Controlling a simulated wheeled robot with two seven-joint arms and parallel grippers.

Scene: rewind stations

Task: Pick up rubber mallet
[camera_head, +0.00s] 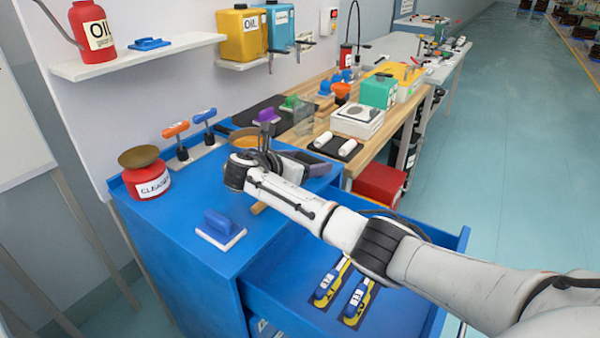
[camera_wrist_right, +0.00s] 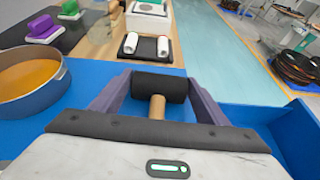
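The rubber mallet lies on the blue cabinet top. In the right wrist view, its black head (camera_wrist_right: 160,87) shows between my gripper's two purple fingers, with the light wooden handle (camera_wrist_right: 157,108) running back toward the palm. In the head view, only the handle's end (camera_head: 259,208) shows clearly; my right arm hides most of the rest. My right gripper (camera_head: 318,166) is low over the cabinet top, and its fingers are wide apart at either end of the head in the right wrist view (camera_wrist_right: 158,84). I cannot tell whether they touch it. My left gripper is not in view.
A blue brush (camera_head: 220,226), a red cleaner can (camera_head: 148,181) and a pan with orange contents (camera_wrist_right: 35,80) stand on the cabinet top. Below my arm, an open drawer (camera_head: 285,297) holds two yellow-and-blue tools. A wooden bench (camera_head: 375,153) with several items adjoins behind.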

